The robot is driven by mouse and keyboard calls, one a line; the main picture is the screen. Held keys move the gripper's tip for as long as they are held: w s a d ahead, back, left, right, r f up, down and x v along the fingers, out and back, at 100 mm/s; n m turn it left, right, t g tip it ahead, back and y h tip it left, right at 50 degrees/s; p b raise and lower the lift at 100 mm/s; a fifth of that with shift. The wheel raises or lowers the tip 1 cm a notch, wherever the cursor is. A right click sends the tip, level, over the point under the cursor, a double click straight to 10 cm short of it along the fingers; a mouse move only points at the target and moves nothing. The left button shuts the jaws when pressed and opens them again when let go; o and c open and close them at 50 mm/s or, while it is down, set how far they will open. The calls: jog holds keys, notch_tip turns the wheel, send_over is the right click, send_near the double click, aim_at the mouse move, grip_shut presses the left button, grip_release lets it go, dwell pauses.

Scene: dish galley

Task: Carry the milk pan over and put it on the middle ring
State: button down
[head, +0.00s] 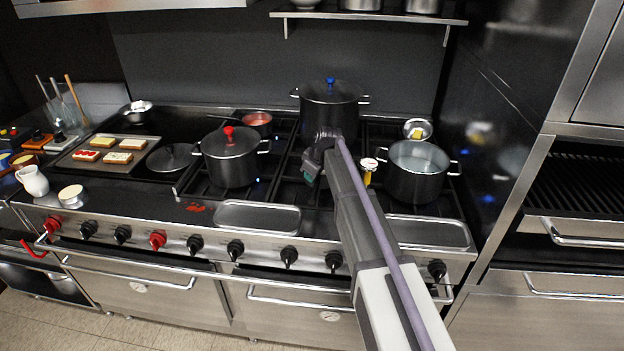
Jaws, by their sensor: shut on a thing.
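My gripper (309,172) is low over the front middle of the range, between the red-knobbed pot and the open pot. It is shut, but my own wrist and arm hide what lies between the fingers. I cannot tell for sure which vessel is the milk pan. A small pan with red contents (257,119) stands at the back left, apart from my gripper. A small steel pan with a yellow piece in it (417,129) is at the back right. The middle ring is partly hidden by my arm and gripper; dark grates (287,190) show beside them.
A lidded pot with a red knob (230,160) stands left of my gripper. A tall lidded pot with a blue knob (330,105) stands behind it. An open two-handled pot (417,172) stands to the right. A griddle tray with toasts (110,150) is far left.

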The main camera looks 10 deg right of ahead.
jog(key=shift+f, duration=0.1)
jog(key=c, duration=1.6)
grip_release()
jog(key=shift+c, duration=0.2)
jog(key=o, duration=0.4)
jog(key=shift+o, duration=0.2)
jog(key=p+v, duration=1.1)
jog(key=v, duration=0.1)
